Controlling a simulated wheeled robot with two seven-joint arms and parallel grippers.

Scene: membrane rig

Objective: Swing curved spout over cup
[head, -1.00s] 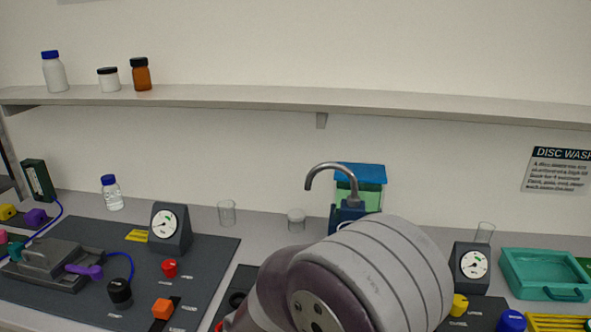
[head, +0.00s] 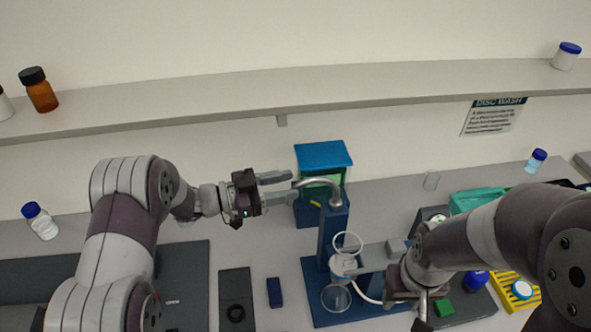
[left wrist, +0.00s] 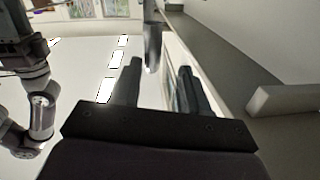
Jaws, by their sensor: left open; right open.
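The curved spout (head: 322,184) is a grey metal tube on a blue stand (head: 334,225) in the head view, its end pointing left. My left gripper (head: 284,188) is open, with its fingers on either side of the spout's end; contact cannot be told. In the left wrist view a grey tube (left wrist: 152,45), likely the spout, shows between the open fingers. A clear cup (head: 336,298) stands on the blue base, below the stand's clear and white funnel-like part (head: 346,255).
A teal tray (head: 476,199) and a yellow rack (head: 514,291) lie right, partly behind my right arm. A shelf (head: 280,100) runs along the wall. A dark blue block (head: 274,292) lies left of the base.

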